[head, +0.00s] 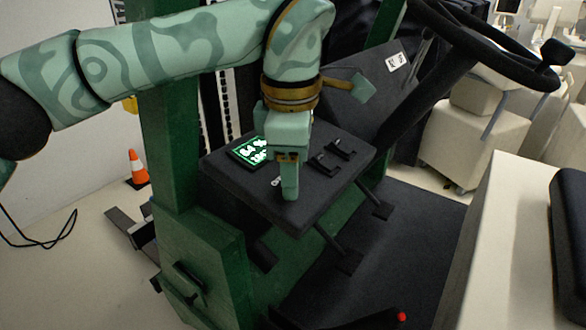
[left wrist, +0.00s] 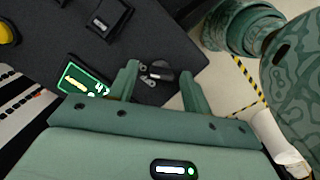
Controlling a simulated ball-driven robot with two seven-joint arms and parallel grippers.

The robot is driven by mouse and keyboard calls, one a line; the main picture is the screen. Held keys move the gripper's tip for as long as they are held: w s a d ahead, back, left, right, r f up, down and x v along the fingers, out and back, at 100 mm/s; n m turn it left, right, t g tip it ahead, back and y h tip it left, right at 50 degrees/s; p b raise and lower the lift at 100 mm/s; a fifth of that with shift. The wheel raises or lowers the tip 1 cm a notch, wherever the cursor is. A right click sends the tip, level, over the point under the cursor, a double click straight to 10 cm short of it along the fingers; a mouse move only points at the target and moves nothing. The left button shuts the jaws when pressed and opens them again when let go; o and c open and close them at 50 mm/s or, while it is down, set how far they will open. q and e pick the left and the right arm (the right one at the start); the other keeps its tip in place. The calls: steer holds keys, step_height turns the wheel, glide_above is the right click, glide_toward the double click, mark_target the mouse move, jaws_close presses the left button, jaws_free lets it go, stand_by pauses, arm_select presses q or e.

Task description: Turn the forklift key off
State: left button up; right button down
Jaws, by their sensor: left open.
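The forklift's dark control panel (head: 330,185) carries a lit green display (head: 250,150) and two small black levers (head: 333,155). A small silver key (head: 276,181) shows on the panel just left of my left gripper's fingers (head: 290,188). In the left wrist view my left gripper (left wrist: 160,68) is open, with one finger on each side of the key and its dark switch (left wrist: 158,74). I cannot tell whether a finger touches the key. The display (left wrist: 82,91) also shows there, left of the fingers. My right gripper is in neither view.
The steering wheel (head: 490,50) and its column stand at the upper right. A green mast post (head: 172,150) rises left of the panel. An orange cone (head: 137,168) stands on the floor at left. Pale covered carts (head: 465,135) stand at right.

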arm_select(q)
steer(key=shift+s, duration=0.1)
steer(key=shift+c, duration=0.6)
steer(key=c, duration=0.9)
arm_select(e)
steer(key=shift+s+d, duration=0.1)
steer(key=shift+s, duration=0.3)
